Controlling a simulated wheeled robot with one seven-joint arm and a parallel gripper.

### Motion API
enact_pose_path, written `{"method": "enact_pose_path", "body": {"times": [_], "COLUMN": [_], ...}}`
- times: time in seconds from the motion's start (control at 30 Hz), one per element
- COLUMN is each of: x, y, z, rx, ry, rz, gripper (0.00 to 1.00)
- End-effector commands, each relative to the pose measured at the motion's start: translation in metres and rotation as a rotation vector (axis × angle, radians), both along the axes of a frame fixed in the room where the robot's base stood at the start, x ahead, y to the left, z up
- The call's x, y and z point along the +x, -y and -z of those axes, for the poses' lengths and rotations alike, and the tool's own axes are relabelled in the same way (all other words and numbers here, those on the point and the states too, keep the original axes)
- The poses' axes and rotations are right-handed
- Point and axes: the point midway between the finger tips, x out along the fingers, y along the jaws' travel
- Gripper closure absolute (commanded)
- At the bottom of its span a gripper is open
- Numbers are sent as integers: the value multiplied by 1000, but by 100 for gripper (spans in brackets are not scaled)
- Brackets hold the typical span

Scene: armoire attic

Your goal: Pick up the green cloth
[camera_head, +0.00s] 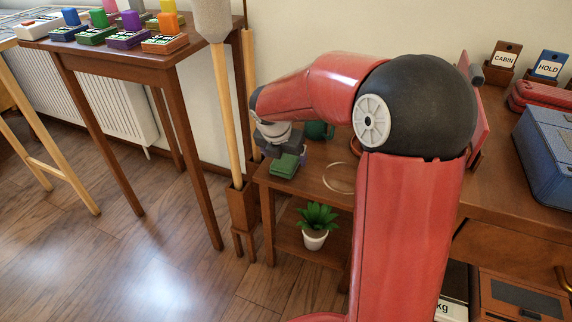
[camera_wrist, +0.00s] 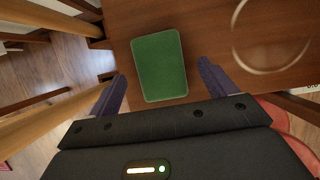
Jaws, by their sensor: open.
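The green cloth (camera_wrist: 160,66) lies flat as a folded rectangle on the wooden side table (camera_wrist: 205,25), seen in the wrist view. In the head view the cloth (camera_head: 285,165) shows just below my gripper (camera_head: 290,160) near the table's left front corner. My gripper (camera_wrist: 158,88) is open and empty in the wrist view, with one finger on each side of the cloth's near end. The gap in height between fingers and cloth is hard to tell.
A pale ring (camera_wrist: 270,35) lies right of the cloth. A potted plant (camera_head: 315,225) stands on the lower shelf. A wooden stand with a tall pole (camera_head: 240,200) is close on the left. A dark green object (camera_head: 319,130) sits behind my gripper.

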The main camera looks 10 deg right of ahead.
Motion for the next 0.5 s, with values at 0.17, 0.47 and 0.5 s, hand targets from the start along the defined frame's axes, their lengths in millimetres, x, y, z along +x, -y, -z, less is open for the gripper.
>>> {"method": "enact_pose_path", "body": {"times": [0.17,0.47,0.5], "x": [6,6,6], "y": [4,4,4], "z": [19,18,18], "rx": [0,0,0], "ry": [0,0,0], "rz": [0,1,1], "gripper": [16,31,36]}}
